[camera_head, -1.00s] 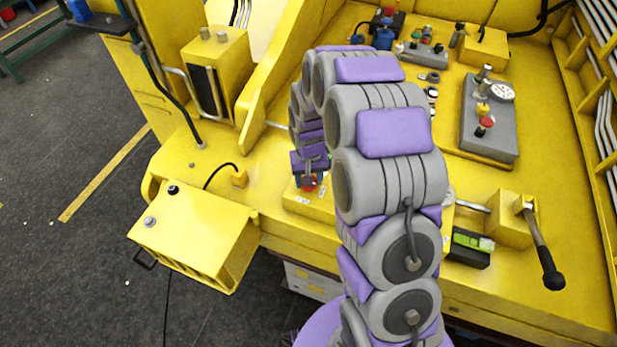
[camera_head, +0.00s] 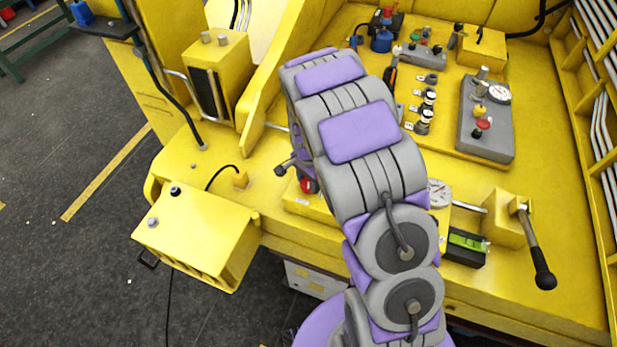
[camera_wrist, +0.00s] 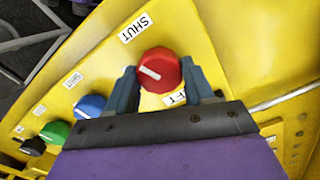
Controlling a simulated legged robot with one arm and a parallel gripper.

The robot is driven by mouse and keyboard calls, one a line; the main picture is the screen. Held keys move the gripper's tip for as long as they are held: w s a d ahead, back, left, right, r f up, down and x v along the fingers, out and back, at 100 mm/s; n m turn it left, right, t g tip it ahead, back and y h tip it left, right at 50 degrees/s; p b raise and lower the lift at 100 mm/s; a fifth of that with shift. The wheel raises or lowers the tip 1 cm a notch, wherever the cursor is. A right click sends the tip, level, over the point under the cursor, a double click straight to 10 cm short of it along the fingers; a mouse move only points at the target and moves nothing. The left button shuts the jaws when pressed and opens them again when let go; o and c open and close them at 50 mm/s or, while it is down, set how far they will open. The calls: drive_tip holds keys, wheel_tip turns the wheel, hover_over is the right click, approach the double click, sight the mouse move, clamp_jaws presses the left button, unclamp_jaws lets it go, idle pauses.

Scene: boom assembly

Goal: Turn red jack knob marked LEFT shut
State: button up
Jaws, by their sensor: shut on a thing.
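The red knob (camera_wrist: 160,70) sits between the two blue-grey fingers of my gripper (camera_wrist: 159,76) in the wrist view, and the gripper is shut on it. The knob's white pointer line slants toward the upper left. A SHUT label (camera_wrist: 136,27) is above the knob on the yellow panel. A second label (camera_wrist: 174,98) below it is partly hidden by my gripper; its end reads "FT". In the head view the red knob (camera_head: 308,185) shows just left of my arm, at the panel's front, and my gripper is mostly hidden there.
A blue knob (camera_wrist: 90,106), a green knob (camera_wrist: 55,132) and a black knob (camera_wrist: 33,147) line the same panel. A gauge (camera_head: 438,193), a green-black device (camera_head: 466,247) and a black-handled lever (camera_head: 537,255) stand right of my arm. A yellow box (camera_head: 197,235) juts out at left.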

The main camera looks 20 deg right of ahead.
sight(307, 182)
drive_tip(key=shift+m+p, duration=0.8)
drive_tip(key=shift+m, duration=1.2)
drive_tip(key=o, duration=1)
drive_tip(key=shift+a, duration=0.1)
drive_tip(key=shift+o, duration=0.2)
wheel_tip(307, 182, up, 17)
drive_tip(key=shift+r, duration=0.15)
drive_tip(key=s+n+g+b, duration=0.1)
drive_tip(key=s+n+b, duration=0.8)
drive_tip(key=s, duration=2.5)
drive_tip(key=n, duration=0.7)
drive_tip(key=shift+f+g, duration=0.4)
